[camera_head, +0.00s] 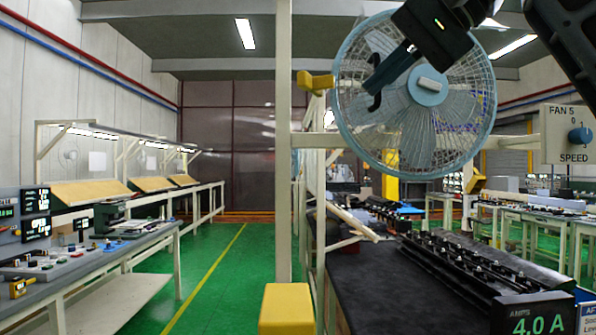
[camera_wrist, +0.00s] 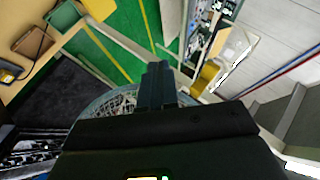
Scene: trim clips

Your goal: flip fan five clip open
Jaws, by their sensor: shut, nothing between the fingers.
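The fan (camera_head: 352,125) has a pale blue rim, a wire cage and a blue-grey hub, and stands right of centre in the head view. A yellow clip (camera_head: 316,82) sits at its upper left rim, beside the pale post. Another yellow piece (camera_head: 475,183) shows at the lower right rim. I cannot tell whether either clip is open. My gripper (camera_head: 376,92) reaches down from the upper right across the front of the cage, shut and empty, with its tips right of the upper left clip. In the wrist view the shut fingers (camera_wrist: 156,80) point over the cage (camera_wrist: 110,103).
The FAN 5 speed panel (camera_head: 570,134) stands right of the fan. A pale post (camera_head: 284,170) rises at its left, with a yellow block (camera_head: 286,310) low in front. A black bench (camera_head: 385,285) holding a dark rack (camera_head: 480,270) lies below. Green floor is clear at left.

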